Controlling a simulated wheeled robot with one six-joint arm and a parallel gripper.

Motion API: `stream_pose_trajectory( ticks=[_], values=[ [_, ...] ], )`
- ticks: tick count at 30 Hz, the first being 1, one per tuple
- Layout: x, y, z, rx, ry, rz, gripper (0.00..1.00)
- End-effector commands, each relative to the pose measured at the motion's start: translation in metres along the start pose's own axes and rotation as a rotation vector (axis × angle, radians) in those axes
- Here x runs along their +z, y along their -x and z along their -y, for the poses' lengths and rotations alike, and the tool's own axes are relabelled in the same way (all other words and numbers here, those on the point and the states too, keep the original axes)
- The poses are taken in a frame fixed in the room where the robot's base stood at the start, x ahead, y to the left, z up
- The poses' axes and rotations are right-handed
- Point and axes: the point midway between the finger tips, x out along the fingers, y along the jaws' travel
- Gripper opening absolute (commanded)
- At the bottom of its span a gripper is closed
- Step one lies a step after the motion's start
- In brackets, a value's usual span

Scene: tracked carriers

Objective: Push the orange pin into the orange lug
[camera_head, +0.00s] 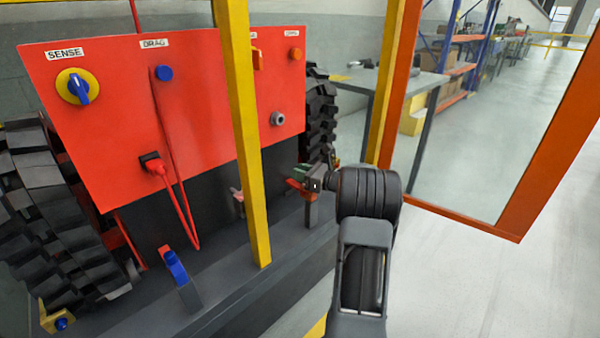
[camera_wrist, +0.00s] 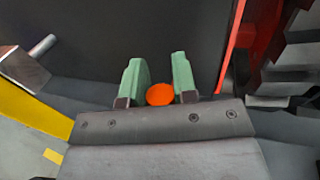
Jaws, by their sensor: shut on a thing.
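My gripper (camera_head: 302,174) reaches in from the right at the end of my dark arm, low in front of the machine's red panel. In the wrist view its two green fingers (camera_wrist: 160,82) stand on either side of the round orange end of the orange pin (camera_wrist: 160,94), and are shut on it. In the head view the orange lug (camera_head: 312,211) shows as a short grey post with orange at its top, right under my fingers. The fingers hide where pin and lug meet, so I cannot tell how deep the pin sits.
A yellow upright post (camera_head: 246,130) stands left of my gripper. An orange-framed panel (camera_head: 480,225) stands open at the right. A grey post with a blue top (camera_head: 175,266) is at lower left. Black tracks (camera_head: 319,115) flank the red panel (camera_head: 200,115).

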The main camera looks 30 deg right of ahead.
Motion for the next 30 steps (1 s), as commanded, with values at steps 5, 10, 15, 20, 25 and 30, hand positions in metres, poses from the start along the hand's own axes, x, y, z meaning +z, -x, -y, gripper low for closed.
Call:
stream_pose_trajectory(
  ticks=[5, 10, 15, 20, 25, 30],
  values=[
    [-0.022, 0.0016, -0.0024, -0.001, -0.031, -0.029, 0.02],
    [-0.0237, 0.0016, -0.0023, -0.001, -0.031, -0.029, 0.02],
    [-0.024, 0.0016, -0.0023, -0.001, -0.03, -0.029, 0.39],
    [-0.0241, 0.0016, -0.0023, -0.001, -0.03, -0.029, 0.54],
    [-0.0242, 0.0016, -0.0023, -0.001, -0.03, -0.029, 0.56],
    [-0.0231, 0.0065, -0.0018, -0.003, -0.03, -0.028, 0.56]
  ],
)
